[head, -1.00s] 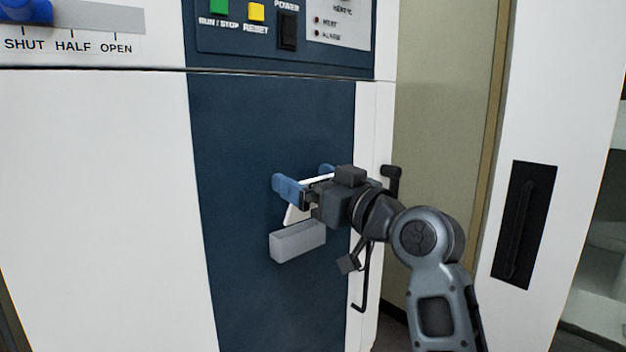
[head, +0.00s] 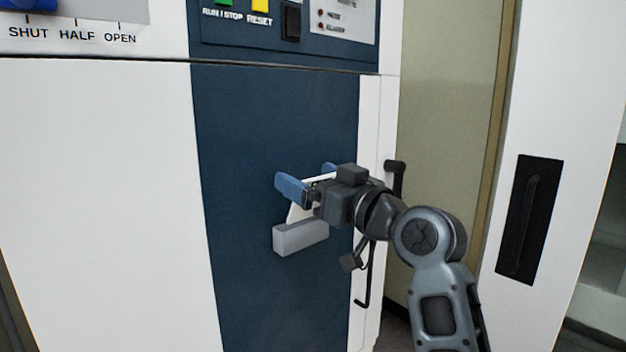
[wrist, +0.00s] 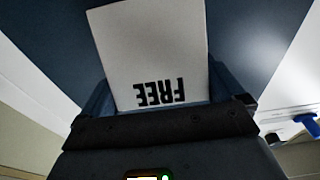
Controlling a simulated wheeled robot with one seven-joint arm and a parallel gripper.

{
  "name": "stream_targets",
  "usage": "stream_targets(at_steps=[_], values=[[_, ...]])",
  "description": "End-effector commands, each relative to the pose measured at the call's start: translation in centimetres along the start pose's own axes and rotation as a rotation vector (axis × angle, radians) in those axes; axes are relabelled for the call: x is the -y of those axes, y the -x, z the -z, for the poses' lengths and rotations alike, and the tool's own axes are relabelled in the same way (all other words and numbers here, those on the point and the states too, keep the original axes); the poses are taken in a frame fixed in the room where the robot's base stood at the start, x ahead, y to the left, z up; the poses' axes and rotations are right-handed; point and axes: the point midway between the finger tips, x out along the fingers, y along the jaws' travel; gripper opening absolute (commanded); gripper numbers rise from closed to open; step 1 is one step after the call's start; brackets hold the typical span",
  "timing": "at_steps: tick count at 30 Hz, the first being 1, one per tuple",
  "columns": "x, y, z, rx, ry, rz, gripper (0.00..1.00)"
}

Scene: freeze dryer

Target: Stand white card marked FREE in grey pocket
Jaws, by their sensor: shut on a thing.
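The white card (wrist: 155,50) fills the middle of the wrist view, with FREE printed upside down near my fingers. In the head view a strip of the card (head: 298,213) shows below my blue fingers, just above the grey pocket (head: 303,238). My gripper (head: 308,180) is shut on the card, in front of the dark blue panel. The card's lower edge is hidden behind the pocket's front wall or ends at its mouth; I cannot tell which. The pocket is a light grey box fixed on the blue panel. My gripper and wrist hide part of the card.
The control panel (head: 290,20) with buttons and a black switch is above. A white door (head: 545,90) with a black recessed handle (head: 529,220) stands at the right. A dark vertical handle (head: 366,275) is right of the pocket. The blue panel is clear below.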

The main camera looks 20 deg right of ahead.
Motion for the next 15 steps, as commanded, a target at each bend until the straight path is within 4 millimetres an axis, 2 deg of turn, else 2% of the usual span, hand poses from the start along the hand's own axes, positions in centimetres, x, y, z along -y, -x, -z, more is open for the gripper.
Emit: stream_targets(at_steps=[15], values=[[0.0,-0.4,-1.4,0.0,0.0,0.0,0.51]])
